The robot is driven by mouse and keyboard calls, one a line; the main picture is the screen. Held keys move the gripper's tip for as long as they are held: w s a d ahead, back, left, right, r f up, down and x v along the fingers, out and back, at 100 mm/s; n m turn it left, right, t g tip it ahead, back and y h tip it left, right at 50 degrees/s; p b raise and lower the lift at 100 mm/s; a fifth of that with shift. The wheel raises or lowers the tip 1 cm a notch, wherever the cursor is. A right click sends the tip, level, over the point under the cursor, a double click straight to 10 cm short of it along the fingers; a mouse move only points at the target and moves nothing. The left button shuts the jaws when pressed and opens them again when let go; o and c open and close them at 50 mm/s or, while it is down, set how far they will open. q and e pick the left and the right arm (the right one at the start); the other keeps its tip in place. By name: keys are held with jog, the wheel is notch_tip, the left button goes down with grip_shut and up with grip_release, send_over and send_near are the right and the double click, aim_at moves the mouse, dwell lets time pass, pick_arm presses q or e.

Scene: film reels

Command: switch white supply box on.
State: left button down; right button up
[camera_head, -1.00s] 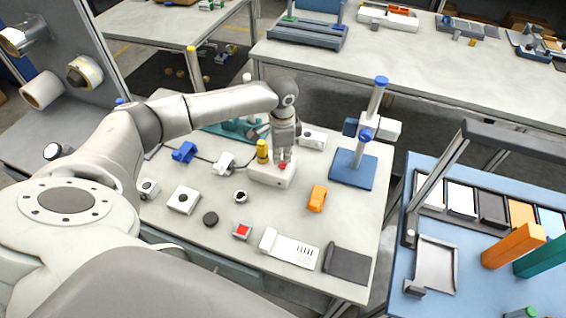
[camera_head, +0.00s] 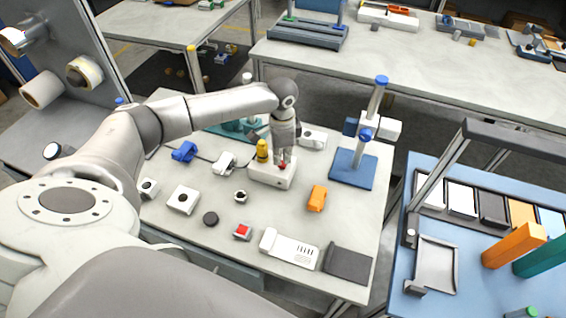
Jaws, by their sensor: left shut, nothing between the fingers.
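The white supply box (camera_head: 268,178) stands on the white-topped table, with a yellow knob-like part (camera_head: 262,150) at its back left and a small red switch (camera_head: 283,164) on top. My left gripper (camera_head: 282,158) points down over the box, shut, its fingertips at the red switch. They hide part of the switch, and I cannot tell whether they touch it or whether it is on. My right gripper is not in view.
Close by are a white box (camera_head: 312,139), an orange block (camera_head: 317,198), a blue clamp (camera_head: 184,152) and a blue-based stand (camera_head: 353,168). A red-button box (camera_head: 242,232) and a dark pad (camera_head: 347,263) lie nearer.

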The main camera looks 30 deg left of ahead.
aim_at(282, 166)
pick_arm(q)
jog(key=shift+f+b, duration=0.3)
jog(key=shift+f, duration=0.6)
dwell(0.4)
notch_tip(282, 166, up, 7)
jog(key=p, duration=0.8)
dwell(0.4)
